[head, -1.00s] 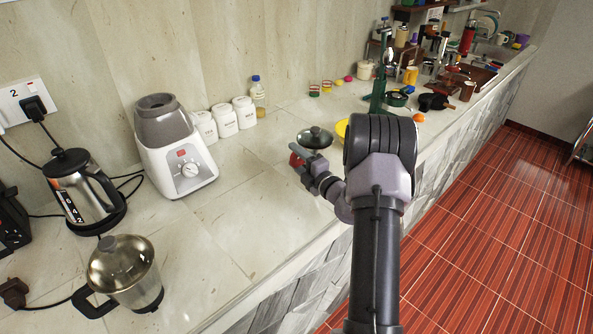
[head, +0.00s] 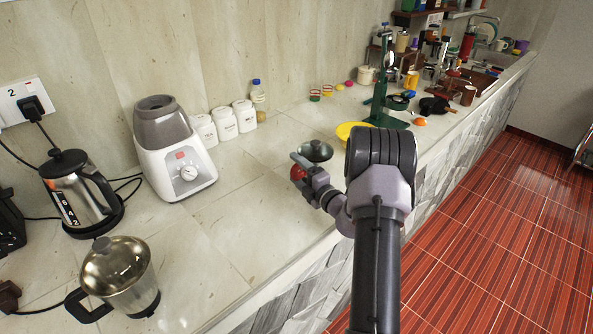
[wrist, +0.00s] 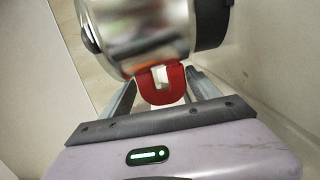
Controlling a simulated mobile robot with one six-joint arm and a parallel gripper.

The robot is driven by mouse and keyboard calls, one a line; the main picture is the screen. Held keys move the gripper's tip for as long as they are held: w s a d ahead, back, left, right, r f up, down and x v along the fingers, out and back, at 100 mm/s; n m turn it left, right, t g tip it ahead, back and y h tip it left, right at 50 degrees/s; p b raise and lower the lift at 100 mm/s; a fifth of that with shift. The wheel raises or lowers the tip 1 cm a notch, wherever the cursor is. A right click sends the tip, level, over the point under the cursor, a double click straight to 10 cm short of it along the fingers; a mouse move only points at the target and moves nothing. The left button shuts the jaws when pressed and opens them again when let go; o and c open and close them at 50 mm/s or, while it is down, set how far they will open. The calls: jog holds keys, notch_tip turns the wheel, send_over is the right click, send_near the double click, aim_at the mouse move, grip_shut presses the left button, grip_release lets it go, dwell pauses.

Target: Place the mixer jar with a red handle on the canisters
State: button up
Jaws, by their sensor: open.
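The metal mixer jar (head: 317,151) with a dark lid shows beside my gripper in the head view. Its red handle (head: 298,173) is at my gripper (head: 296,171). In the wrist view the shiny jar (wrist: 145,35) fills the top, and its red loop handle (wrist: 160,88) lies between the open fingers of my gripper (wrist: 162,88). My arm hides the jar's lower part, so I cannot tell whether it touches the counter. Three white canisters (head: 224,124) stand in a row against the wall, to the left of the jar.
A white mixer base (head: 170,160) stands left of the canisters. A kettle (head: 75,190) and a steel jar with a black handle (head: 118,275) are farther left. A yellow bowl (head: 350,130) and green scale (head: 382,95) are beyond.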

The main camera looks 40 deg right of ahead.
jog(key=s+p, duration=0.1)
jog(key=s, duration=0.6)
jog(key=s+p, duration=0.1)
jog(key=s, duration=0.3)
jog(key=shift+s+a+p, duration=0.3)
jog(key=shift+s+p, duration=0.05)
jog(key=w+a+r+n+g+y, duration=0.1)
jog(key=a+r+n+g+y, duration=0.2)
jog(key=a+r+n+y, duration=0.45)
jog(key=w+a+r+n+g+y, duration=0.2)
jog(key=a+r+n+y, duration=0.15)
jog(key=a+n, duration=0.85)
jog(key=s+a+r+n+g, duration=0.2)
jog(key=s+a+n+g, duration=0.4)
jog(key=a, duration=0.4)
jog(key=s+a+r+n+g, duration=0.2)
jog(key=s+a+n+g, duration=0.1)
jog(key=s+a+n, duration=0.6)
jog(key=s+d+r+n+t+h, duration=0.1)
jog(key=s+n+h, duration=0.7)
jog(key=n, duration=0.8)
jog(key=shift+d+r+t, duration=0.25)
jog(key=shift+r+t, duration=0.15)
jog(key=shift+r, duration=0.5)
